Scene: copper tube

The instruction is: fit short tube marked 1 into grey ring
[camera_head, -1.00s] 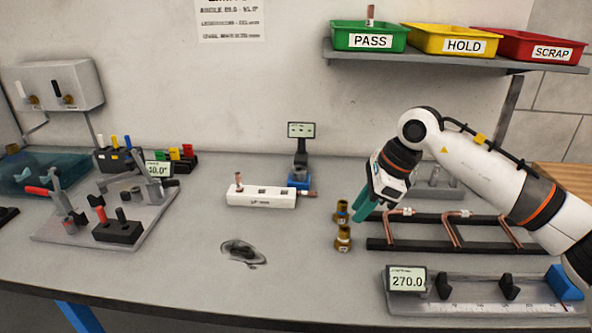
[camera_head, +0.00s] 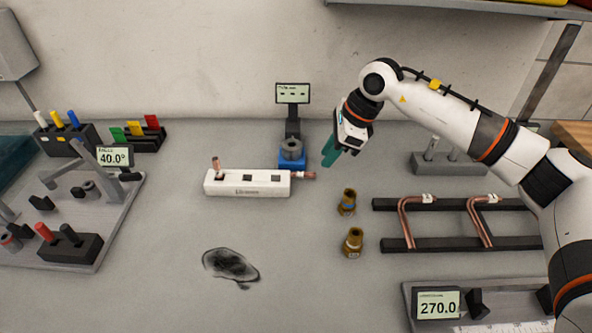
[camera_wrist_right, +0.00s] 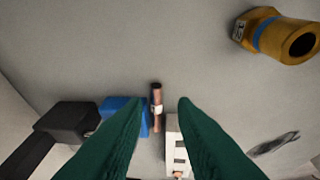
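A short copper tube (camera_head: 303,174) lies at the right end of the white block (camera_head: 248,190). It also shows in the right wrist view (camera_wrist_right: 156,98), with a pale label whose mark I cannot read. Another short copper tube (camera_head: 216,165) stands upright in the block's left hole. A grey ring (camera_head: 292,149) sits on a blue base (camera_head: 285,160) below a small display. My right gripper (camera_head: 332,155) is open and empty, just right of the blue base. In the wrist view its green fingers (camera_wrist_right: 160,102) are apart, with the lying tube seen between their tips. My left gripper is out of view.
A black rack (camera_head: 455,243) with bent copper tubes lies further right. A dark stain (camera_head: 230,265) marks the front table. A fixture (camera_head: 90,220) stands left.

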